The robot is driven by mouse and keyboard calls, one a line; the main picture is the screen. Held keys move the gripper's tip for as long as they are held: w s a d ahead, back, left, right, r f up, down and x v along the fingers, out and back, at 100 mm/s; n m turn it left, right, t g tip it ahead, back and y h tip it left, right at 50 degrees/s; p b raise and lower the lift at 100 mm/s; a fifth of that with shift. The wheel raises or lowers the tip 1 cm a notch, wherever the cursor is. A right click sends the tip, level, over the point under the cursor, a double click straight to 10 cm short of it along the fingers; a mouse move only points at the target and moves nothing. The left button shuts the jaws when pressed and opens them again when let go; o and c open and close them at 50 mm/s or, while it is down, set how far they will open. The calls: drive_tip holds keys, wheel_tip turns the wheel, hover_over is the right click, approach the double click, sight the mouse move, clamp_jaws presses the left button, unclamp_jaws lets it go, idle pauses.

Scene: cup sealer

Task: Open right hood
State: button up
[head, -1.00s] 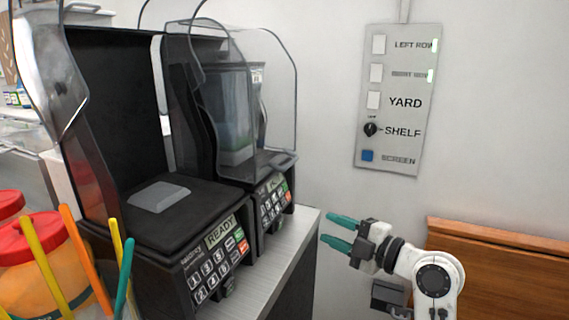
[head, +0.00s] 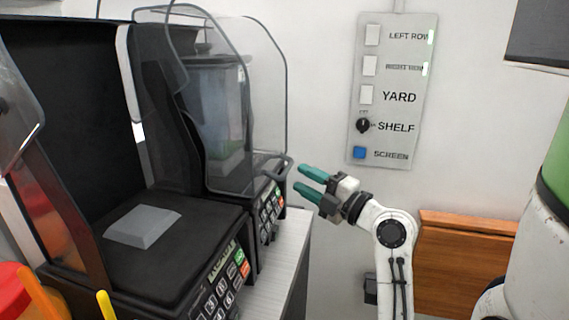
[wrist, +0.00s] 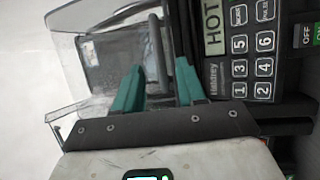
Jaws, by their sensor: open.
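The right hood (head: 240,110) is a clear curved cover on the right-hand black machine. It is down over the machine, with a grey bar handle (head: 281,168) low at its front edge. My gripper (head: 301,178) is open and empty, just right of this handle, with its teal fingers pointing left toward it. In the wrist view the handle (wrist: 157,50) shows upright between the two teal fingers (wrist: 160,68), with space on both sides. I cannot tell how deep it sits between them. The hood (wrist: 88,50) also shows left of the fingers there.
The keypad (wrist: 250,50) is close beside the fingers in the wrist view. A second black machine (head: 170,235) stands at left. A wall panel (head: 392,90) with switches hangs behind. A wooden board (head: 465,260) is at right. Jars with red lids (head: 12,290) stand front left.

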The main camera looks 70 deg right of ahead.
sight(286, 167)
drive_tip(key=shift+p+x, duration=1.05)
drive_tip(key=shift+x, duration=1.95)
drive_tip(key=shift+r, duration=0.15)
clamp_jaws()
